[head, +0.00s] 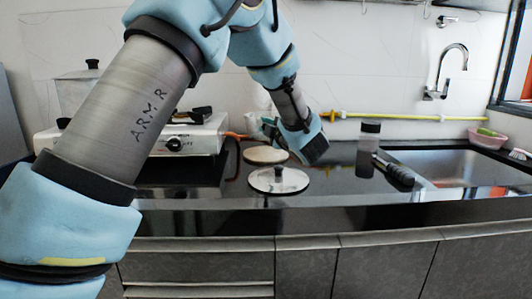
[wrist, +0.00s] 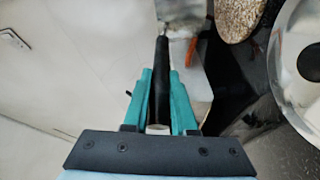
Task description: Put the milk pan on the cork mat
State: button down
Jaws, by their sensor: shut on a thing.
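My gripper (wrist: 160,82) is shut on the black handle (wrist: 158,95) of the milk pan; the handle lies between its two teal fingers. A bit of the pan's grey metal body (wrist: 180,12) shows at the top edge of the wrist view, and the rest is cut off. The cork mat (head: 266,155) is a round brown disc on the dark counter. It also shows in the wrist view (wrist: 238,18), right of the pan. In the head view my gripper (head: 270,126) is behind and above the mat. I cannot make out the pan clearly there.
A round metal lid (head: 262,181) with a black knob lies just in front of the mat. A white stove (head: 205,140) stands to the left with a large pot (head: 78,92) behind my arm. A dark-capped bottle (head: 369,145), a black-handled item (head: 395,170) and the sink (head: 455,165) are right.

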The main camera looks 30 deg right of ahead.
jog(key=shift+f, duration=3.2)
jog(key=shift+f, duration=0.2)
jog(key=c, duration=0.7)
grip_release()
jog(key=shift+r, duration=0.1)
jog(key=shift+r, duration=0.1)
jog(key=s, duration=0.4)
jog(key=s+b, duration=0.1)
jog(key=s, duration=0.7)
jog(key=shift+a, duration=0.3)
